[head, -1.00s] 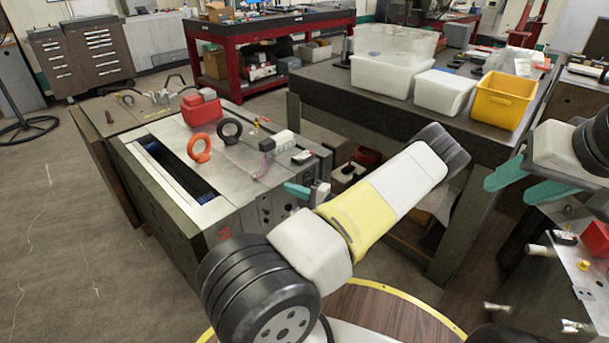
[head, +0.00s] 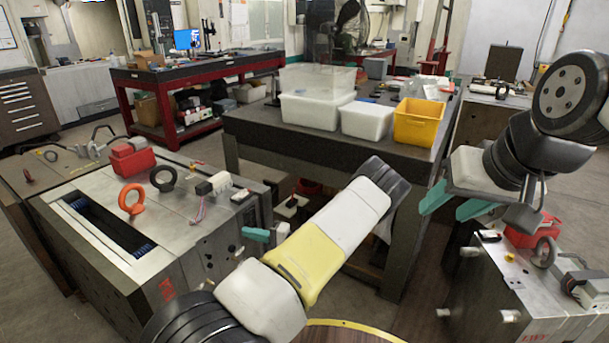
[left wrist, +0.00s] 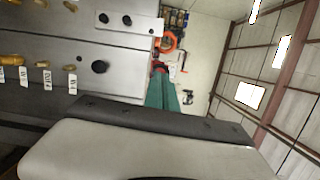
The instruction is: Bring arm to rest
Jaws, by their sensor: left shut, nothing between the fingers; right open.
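My left gripper (head: 258,235) shows its teal fingers beside the right side of the left mould base (head: 110,225). The fingers are together with nothing between them. They also show in the left wrist view (left wrist: 162,96), pointing away past the grey side of a block. My left arm's yellow and white link fills the lower middle of the head view and hides part of the floor. My right gripper (head: 442,212) is open and empty, in the air above the left end of the right mould base (head: 540,300).
An orange ring (head: 132,198), a dark ring (head: 163,178) and a red box (head: 130,158) stand on the left mould base. A dark table (head: 255,125) behind holds white bins (head: 317,110) and a yellow bin (head: 418,122). Grey floor is free between the benches.

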